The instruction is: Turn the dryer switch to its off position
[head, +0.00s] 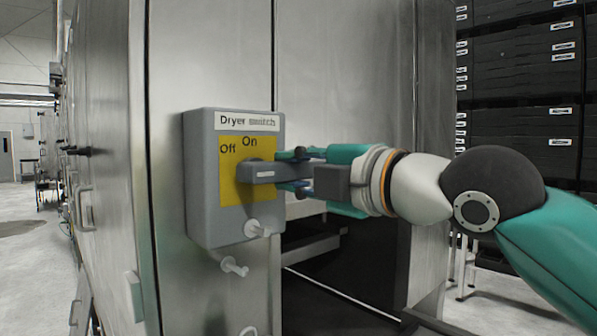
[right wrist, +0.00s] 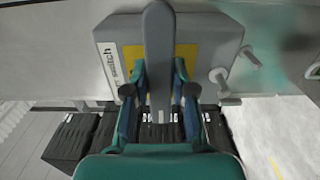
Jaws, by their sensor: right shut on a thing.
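The dryer switch is a grey box (head: 208,180) with a yellow plate (head: 262,200) marked "Off" at left and "On" near the top. Its grey handle (head: 262,173) sticks out from the plate toward the right. I cannot tell clearly which mark the handle is set to. My right gripper (head: 299,171) comes in from the right with its fingers closed on the handle. In the right wrist view the handle (right wrist: 158,45) runs between the two fingers (right wrist: 158,92), with the box (right wrist: 215,40) behind it. My left gripper is not in view.
The box is mounted on a tall steel cabinet (head: 340,60). White fittings (head: 234,266) stick out at and below the box's lower edge. Black stacked crates (head: 520,80) stand at the right. Open floor (head: 25,240) lies at the far left.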

